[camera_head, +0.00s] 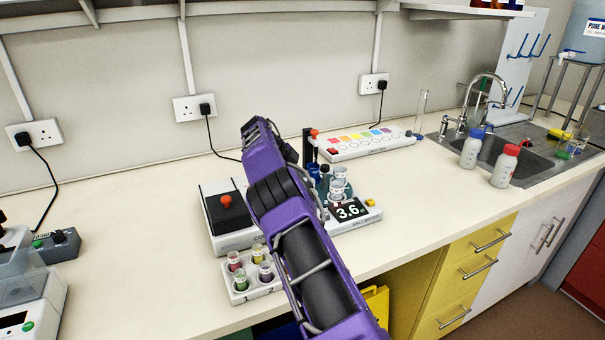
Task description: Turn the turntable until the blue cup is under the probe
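The turntable stands mid-bench on a white meter base (358,219) whose display reads 3.6; my purple arm covers its left part and the plate is barely visible. Small cups stand on it. A blue cup (314,170) shows at its back left, next to the arm. Clear cups with pale contents stand at its back (340,173) and front (337,190). A dark post with a red top (314,133) rises behind; the probe tip cannot be made out. My arm reaches in from the bottom; my gripper is hidden behind it, so its fingers do not show.
A white rack (240,296) with several coloured cups and a device with a red knob (225,199) stand left of the arm. A colour-strip box (365,143) lies behind. Two bottles (472,149) (504,167) stand by the sink. The bench right of the meter is clear.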

